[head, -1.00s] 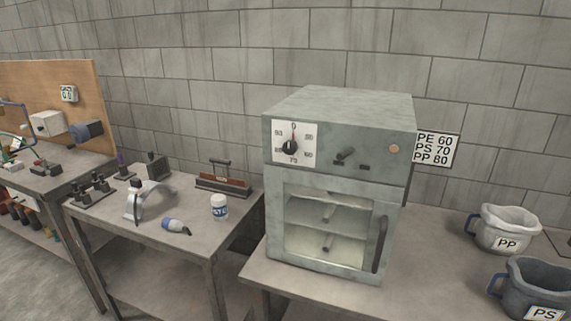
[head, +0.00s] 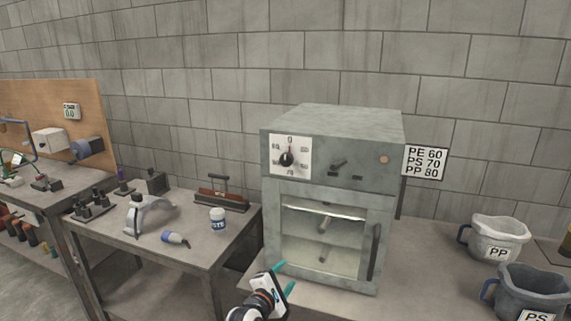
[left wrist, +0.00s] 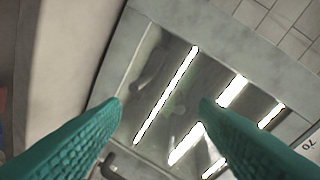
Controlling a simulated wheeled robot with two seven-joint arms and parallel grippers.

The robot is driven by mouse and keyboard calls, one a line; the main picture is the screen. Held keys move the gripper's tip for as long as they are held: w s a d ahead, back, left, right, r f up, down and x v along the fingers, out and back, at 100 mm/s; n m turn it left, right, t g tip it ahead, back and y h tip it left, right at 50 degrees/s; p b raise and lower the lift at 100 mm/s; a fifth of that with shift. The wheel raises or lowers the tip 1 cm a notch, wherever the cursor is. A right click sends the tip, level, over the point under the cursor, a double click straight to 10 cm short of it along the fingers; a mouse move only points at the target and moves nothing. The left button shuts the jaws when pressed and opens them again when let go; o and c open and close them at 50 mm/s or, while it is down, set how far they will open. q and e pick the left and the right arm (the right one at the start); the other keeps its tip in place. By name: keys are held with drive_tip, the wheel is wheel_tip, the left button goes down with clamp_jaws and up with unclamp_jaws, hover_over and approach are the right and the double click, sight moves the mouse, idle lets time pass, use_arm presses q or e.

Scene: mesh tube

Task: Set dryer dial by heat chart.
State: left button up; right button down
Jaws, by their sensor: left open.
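The grey dryer (head: 330,125) stands on the right bench. Its black dial knob (head: 287,159) sits on a white scale plate (head: 303,170), with 0 at the top and 70 at the bottom. The pointer appears to point up towards 0. The heat chart (head: 425,162) on the wall reads PE 60, PS 70, PP 80. My left gripper (head: 284,277) is open and empty, below the dial in front of the dryer's lower left. In the left wrist view its teal fingers (left wrist: 161,100) are apart before the glass door (left wrist: 180,110); an upturned 70 shows at right. My right gripper is out of view.
The dryer has a lever switch (head: 338,163), an orange lamp (head: 384,160) and a dark door handle (head: 376,252). A PP jug (head: 498,238) and a PS jug (head: 530,292) stand at right. The left bench holds a white jar (head: 217,219) and tools.

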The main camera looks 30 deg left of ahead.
use_arm(q)
wheel_tip(320, 180, up, 17)
drive_tip(key=a+n+t+y, duration=0.1)
drive_tip(key=a+n+t, duration=0.25)
drive_tip(key=n, duration=0.25)
drive_tip(key=n+t, duration=0.2)
drive_tip(key=n, duration=0.1)
approach(285, 162)
drive_tip(key=p+x, duration=0.2)
drive_tip(key=x, duration=0.7)
drive_tip(key=shift+r, duration=0.1)
drive_tip(key=shift+w+r, duration=0.15)
drive_tip(key=shift+w, duration=0.4)
drive_tip(key=c, duration=1)
drive_tip(key=shift+o, duration=0.2)
